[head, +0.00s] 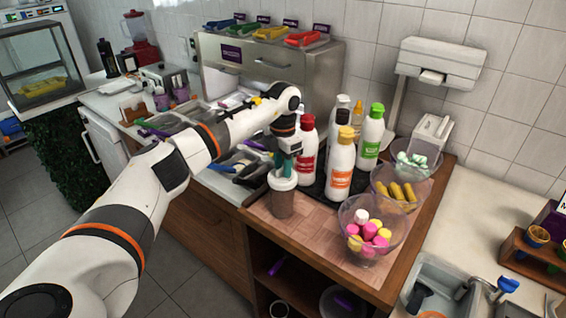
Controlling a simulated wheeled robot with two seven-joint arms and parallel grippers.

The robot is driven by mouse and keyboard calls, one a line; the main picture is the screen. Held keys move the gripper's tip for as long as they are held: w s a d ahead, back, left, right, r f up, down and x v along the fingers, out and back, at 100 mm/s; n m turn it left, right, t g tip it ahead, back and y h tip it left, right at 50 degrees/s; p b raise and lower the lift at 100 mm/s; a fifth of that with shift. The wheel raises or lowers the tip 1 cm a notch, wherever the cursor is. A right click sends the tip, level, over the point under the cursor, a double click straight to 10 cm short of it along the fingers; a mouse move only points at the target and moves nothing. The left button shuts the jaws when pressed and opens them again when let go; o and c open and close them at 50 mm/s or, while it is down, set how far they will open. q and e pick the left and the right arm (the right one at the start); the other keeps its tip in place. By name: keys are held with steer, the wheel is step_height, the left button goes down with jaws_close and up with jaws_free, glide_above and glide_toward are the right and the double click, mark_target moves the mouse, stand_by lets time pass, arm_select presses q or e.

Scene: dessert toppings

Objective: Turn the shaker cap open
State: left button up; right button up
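The shaker (283,199) is a clear jar with brown contents. It stands upright near the front left of the wooden counter section. Its pale cap (283,178) is on top. My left gripper (284,168) points down directly over the cap, with its fingers at the cap's level. The fingers and the cap overlap in this view, so I cannot tell whether they grip it or only surround it. My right gripper is not in view.
Right of the shaker stand several sauce bottles (341,165) on a dark tray. Glass bowls hold colored marshmallows (367,235), yellow sticks (398,194) and whitish pieces (413,160). The sink (440,283) lies at lower right. Bare counter (315,228) shows between shaker and front bowl.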

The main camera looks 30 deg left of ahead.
arm_select(q)
jaws_close()
steer(key=n, duration=0.5)
stand_by(0.4)
jaws_free()
step_height(320, 180, up, 12)
steer(key=b, duration=0.2)
stand_by(0.3)
stand_by(0.4)
